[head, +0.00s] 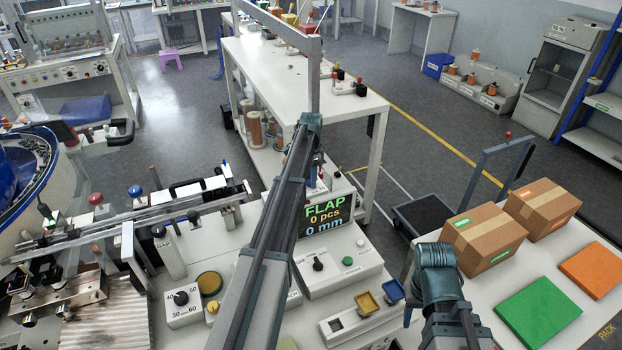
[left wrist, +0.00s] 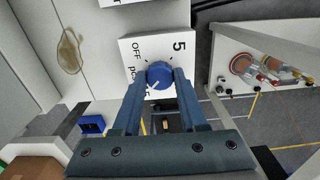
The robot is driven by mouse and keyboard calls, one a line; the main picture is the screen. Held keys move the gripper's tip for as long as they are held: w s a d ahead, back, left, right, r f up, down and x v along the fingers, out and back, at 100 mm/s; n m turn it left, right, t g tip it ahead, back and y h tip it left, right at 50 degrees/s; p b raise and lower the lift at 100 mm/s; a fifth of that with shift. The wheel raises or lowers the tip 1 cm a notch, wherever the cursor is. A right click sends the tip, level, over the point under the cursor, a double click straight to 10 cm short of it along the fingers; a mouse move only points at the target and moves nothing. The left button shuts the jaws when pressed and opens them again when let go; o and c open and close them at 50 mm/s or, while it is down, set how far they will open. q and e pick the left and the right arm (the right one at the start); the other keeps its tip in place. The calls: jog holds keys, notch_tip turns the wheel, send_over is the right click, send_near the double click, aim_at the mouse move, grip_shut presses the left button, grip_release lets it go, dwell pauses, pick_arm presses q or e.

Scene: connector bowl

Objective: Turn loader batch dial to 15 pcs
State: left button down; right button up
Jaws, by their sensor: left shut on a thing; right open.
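The blue loader batch dial (left wrist: 158,75) shows in the left wrist view on a white box face (left wrist: 180,60) marked OFF, 5 and pcs. More lettering at the lower left is partly hidden by a finger. My left gripper (left wrist: 160,80) is shut on the dial, one finger on each side. A pale line on the dial points to the picture's lower left. In the head view my left arm covers the middle of the bench, and neither the dial nor the left fingertips can be made out.
A display (head: 325,216) reads FLAP, 0 pcs, 0 mm. A white box with a black knob (head: 318,263) stands below it. Another dial box (head: 183,305) stands left of my arm. Cartons (head: 483,240), a green panel (head: 538,310) and an orange panel (head: 592,268) lie at the right.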

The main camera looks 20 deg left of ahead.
pick_arm(q)
jog(key=shift+c, duration=2.2)
grip_release()
jog(key=shift+r, duration=0.15)
notch_tip(320, 180, up, 14)
jog(key=p, duration=1.3)
jog(key=shift+f+p, duration=0.2)
jog(key=shift+p, duration=0.2)
